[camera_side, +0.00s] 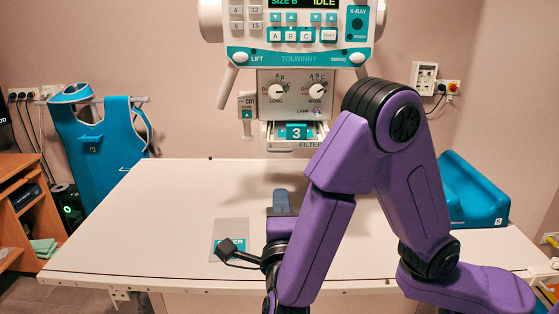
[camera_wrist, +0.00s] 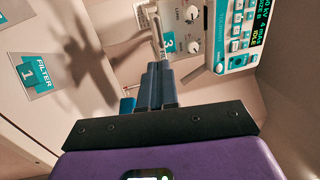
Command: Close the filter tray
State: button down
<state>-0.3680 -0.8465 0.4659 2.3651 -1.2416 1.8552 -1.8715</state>
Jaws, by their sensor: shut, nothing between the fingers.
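The filter tray (camera_side: 293,147) is at the bottom of the machine's head, below the two knobs. It looks pulled out toward the camera, with a teal filter marked 3 (camera_side: 296,132) in it. In the wrist view the 3 label (camera_wrist: 168,46) shows just beyond my fingertips, and the tray is partly hidden there. My gripper (camera_side: 281,195) is shut and empty. In the side view it appears below and in front of the tray, over the table. In the wrist view my fingers (camera_wrist: 157,70) point toward the tray area. I see no contact with the tray.
A grey plate labelled FILTER 1 (camera_wrist: 38,74) lies on the white table (camera_side: 130,225). The machine's control panel (camera_side: 300,35) hangs above the tray. A teal cushion (camera_side: 472,190) is at the table's right end. A teal apron (camera_side: 100,140) hangs at left.

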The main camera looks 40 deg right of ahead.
send_near(280, 147)
jog(key=w+d+r, duration=0.1)
jog(key=w+d, duration=0.1)
jog(key=w, duration=0.1)
jog(key=shift+s+r, duration=0.25)
jog(key=x, duration=0.4)
jog(key=f+x, duration=0.1)
jog(key=x, duration=0.1)
jog(key=shift+w+d, duration=0.15)
jog(key=shift+d, duration=0.2)
